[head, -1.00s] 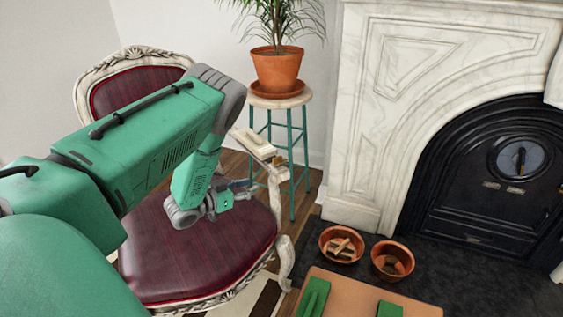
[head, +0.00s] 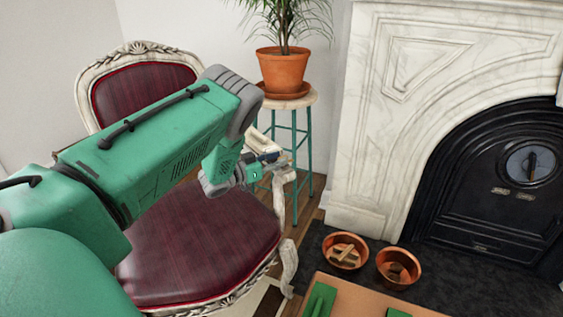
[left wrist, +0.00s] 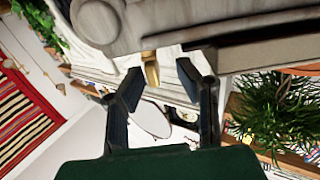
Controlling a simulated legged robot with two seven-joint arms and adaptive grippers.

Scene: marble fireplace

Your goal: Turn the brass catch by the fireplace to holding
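My left gripper (head: 273,157) is by the pale panel (head: 258,139) that stands over the chair's arm. In the left wrist view the fingers of this gripper (left wrist: 163,73) are spread apart with nothing between them. A brass piece (left wrist: 150,68), which looks like the catch, shows just beyond the fingertips on a pale surface. I cannot see contact with it. In the head view the gripper covers most of that spot, and I cannot tell how the catch is turned. My right gripper is in neither view.
A red-upholstered chair (head: 200,245) is under my left arm. A potted plant (head: 283,70) stands on a stool (head: 295,103) behind the gripper. The marble fireplace (head: 385,110) is on the right. Two copper bowls (head: 345,262) (head: 386,276) with wooden pieces stand on the dark hearth.

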